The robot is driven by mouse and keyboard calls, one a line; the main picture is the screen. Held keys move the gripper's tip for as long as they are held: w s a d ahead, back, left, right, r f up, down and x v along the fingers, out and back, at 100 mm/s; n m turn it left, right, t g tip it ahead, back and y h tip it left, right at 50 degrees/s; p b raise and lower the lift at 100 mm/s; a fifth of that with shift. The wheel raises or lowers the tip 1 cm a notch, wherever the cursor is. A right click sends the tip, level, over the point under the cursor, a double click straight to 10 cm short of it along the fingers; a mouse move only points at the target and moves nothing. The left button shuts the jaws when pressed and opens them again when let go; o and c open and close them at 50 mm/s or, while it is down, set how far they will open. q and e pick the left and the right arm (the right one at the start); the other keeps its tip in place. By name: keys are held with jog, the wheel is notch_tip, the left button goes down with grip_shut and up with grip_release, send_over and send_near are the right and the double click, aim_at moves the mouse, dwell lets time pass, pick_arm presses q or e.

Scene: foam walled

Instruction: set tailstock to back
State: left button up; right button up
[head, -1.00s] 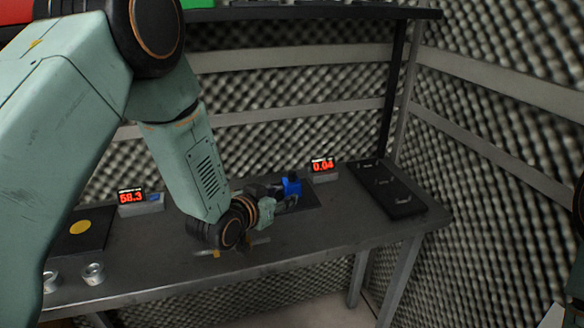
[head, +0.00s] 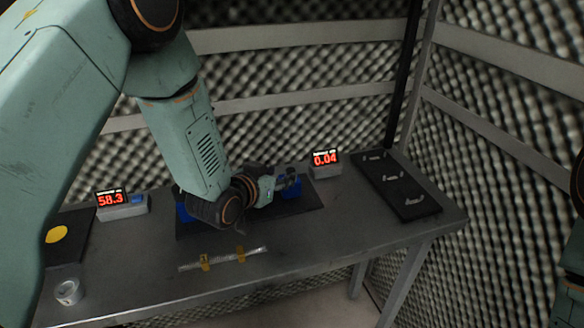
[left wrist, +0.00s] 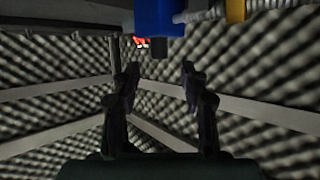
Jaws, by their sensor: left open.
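The tailstock appears to be the small blue block (head: 291,190) at the right part of a dark base plate (head: 296,209) on the bench. My left gripper (head: 288,181) is right at it and partly covers it. In the left wrist view, a blue block (left wrist: 160,17) with a dark stub hangs at the top edge. The open, empty fingers (left wrist: 160,78) stand below it in the picture, with a gap between them. I cannot tell whether a finger touches the block. Another blue part (head: 182,211) shows at the plate's left end, mostly hidden behind my left wrist.
A clear rod with yellow bands (head: 222,259) lies in front of the plate. Red displays stand left (head: 120,204) and right (head: 325,163). A black board with handles (head: 396,187) is at right, a small can (head: 68,291) at front left. Foam walls enclose the bench.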

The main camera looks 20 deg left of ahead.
aim_at(290, 170)
pick_arm(q)
jog(key=shift+w+d, duration=0.25)
jog(key=shift+w, duration=0.1)
jog(key=x, duration=0.6)
jog(key=shift+s+a+f, duration=0.1)
jog(key=shift+a+f, duration=0.05)
jog(key=shift+f, duration=0.05)
jog(key=shift+s+r, duration=0.4)
jog(key=shift+r, duration=0.05)
jog(key=shift+w+a+f, duration=0.1)
jog(key=shift+w+f, duration=0.15)
jog(key=shift+c, duration=0.7)
jog(key=shift+w+f, duration=0.15)
jog(key=shift+w, duration=0.1)
jog(key=shift+c, duration=1.3)
jog(key=shift+s+r, duration=0.2)
jog(key=shift+s, duration=0.05)
jog(key=c, duration=0.3)
grip_shut()
